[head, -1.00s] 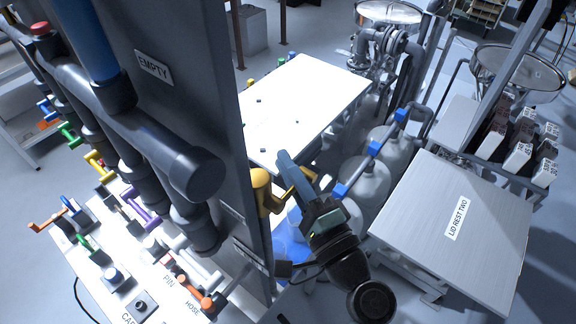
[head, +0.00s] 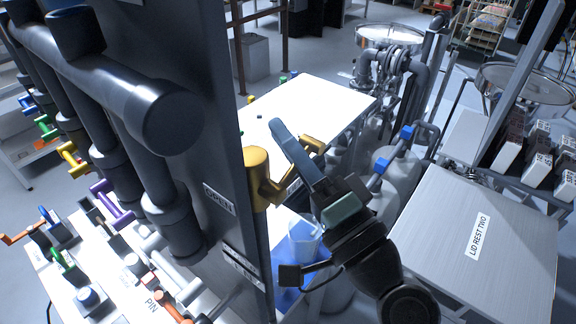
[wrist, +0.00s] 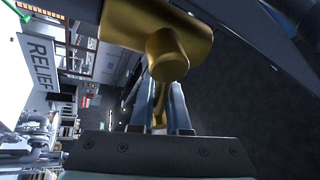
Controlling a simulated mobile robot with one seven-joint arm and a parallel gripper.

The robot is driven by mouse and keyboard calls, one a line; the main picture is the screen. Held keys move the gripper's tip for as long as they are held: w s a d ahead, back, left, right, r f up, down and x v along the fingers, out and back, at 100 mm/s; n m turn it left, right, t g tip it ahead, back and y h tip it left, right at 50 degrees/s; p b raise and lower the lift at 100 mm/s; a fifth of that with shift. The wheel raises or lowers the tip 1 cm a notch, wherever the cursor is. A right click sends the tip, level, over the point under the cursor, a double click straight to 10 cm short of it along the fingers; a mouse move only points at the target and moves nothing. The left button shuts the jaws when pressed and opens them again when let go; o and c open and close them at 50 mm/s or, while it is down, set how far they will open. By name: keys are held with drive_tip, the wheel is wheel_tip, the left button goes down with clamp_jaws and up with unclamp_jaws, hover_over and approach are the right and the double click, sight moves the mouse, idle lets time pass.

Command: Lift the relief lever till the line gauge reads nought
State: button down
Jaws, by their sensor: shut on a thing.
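The relief lever is a gold-yellow crank with a round hub (head: 257,180) on the edge of the dark upright panel. Its arm runs right and its handle end (head: 314,145) stands higher than the hub. In the wrist view the gold lever (wrist: 168,58) fills the top middle. My gripper (head: 297,153) has its blue-grey fingers around the lever's handle. In the wrist view the two fingers (wrist: 161,105) close on a gold part between them. A white plate reading RELIEF (wrist: 40,64) shows at the left there. I see no line gauge in either view.
Dark pipes (head: 150,110) and several coloured valve handles lie left of the panel (head: 222,140). A white table (head: 325,95) is behind the gripper. A steel bench marked LID REST TWO (head: 450,220) and grey tanks (head: 397,175) are at the right.

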drive_tip(key=shift+s+r+n+y+b, duration=0.15)
drive_tip(key=shift+n+y+b, duration=0.15)
drive_tip(key=shift+n+b, duration=0.35)
drive_tip(key=shift+a+r, duration=0.1)
drive_tip(key=c, duration=0.9)
unclamp_jaws()
drive_tip(key=b+v, duration=0.5)
drive_tip(key=v, duration=0.8)
